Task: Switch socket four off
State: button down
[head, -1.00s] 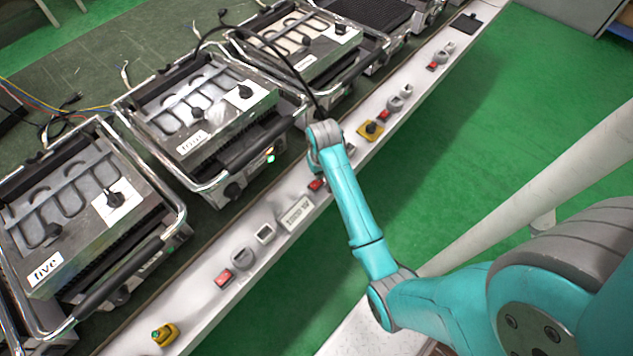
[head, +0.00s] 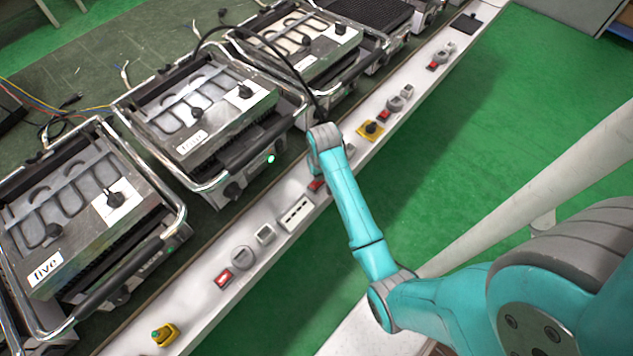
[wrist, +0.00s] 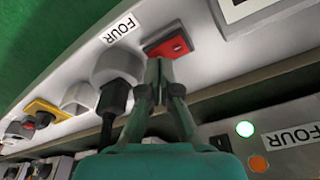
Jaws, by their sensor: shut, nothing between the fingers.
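The red rocker switch (wrist: 168,44) is on the white rail next to a label reading FOUR (wrist: 120,29) in the wrist view. A grey round socket (wrist: 117,68) with a black plug (wrist: 115,97) in it sits just left of the switch. My gripper (wrist: 163,64) is shut and empty, its fingertips right at the switch's lower edge; I cannot tell whether they touch it. In the head view the switch (head: 316,184) is partly hidden by my arm, and my fingers are hidden.
The grill labelled FOUR (wrist: 292,137) shows a lit green lamp (wrist: 245,129) and an orange lamp (wrist: 258,163). A yellow switch (wrist: 45,110) and other sockets lie along the rail. Grill five (head: 80,205) stands at left.

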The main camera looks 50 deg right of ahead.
jog(key=shift+f, duration=0.6)
dwell(0.3)
jog(key=shift+r, duration=3.55)
jog(key=s+a+f+t, duration=0.1)
jog(key=s+a+f, duration=0.1)
jog(key=s+a+f+n+t, duration=0.1)
jog(key=s+a+f, duration=0.1)
jog(key=a, duration=0.1)
jog(key=s+a+f+t, duration=0.1)
jog(key=s+a+f, duration=0.1)
jog(key=a, duration=0.1)
jog(key=shift+s+f+h, duration=0.2)
jog(key=shift+s+h, duration=0.05)
jog(key=shift+h, duration=0.15)
jog(key=s+a+r+n+t, duration=0.25)
jog(key=s+a+r, duration=0.2)
jog(key=s, duration=0.45)
jog(key=s+a+r+n+t, duration=0.1)
jog(key=s+a+r+t, duration=0.3)
jog(key=s+a, duration=0.3)
jog(key=s+a+r+t, duration=0.1)
jog(key=s+r+t, duration=0.1)
jog(key=s+r, duration=0.3)
jog(key=s+a+r+n+t+y, duration=0.1)
jog(key=s+r, duration=0.3)
jog(key=r, duration=0.5)
jog(key=shift+s+r+t+y, duration=0.3)
jog(key=shift+s+t, duration=0.05)
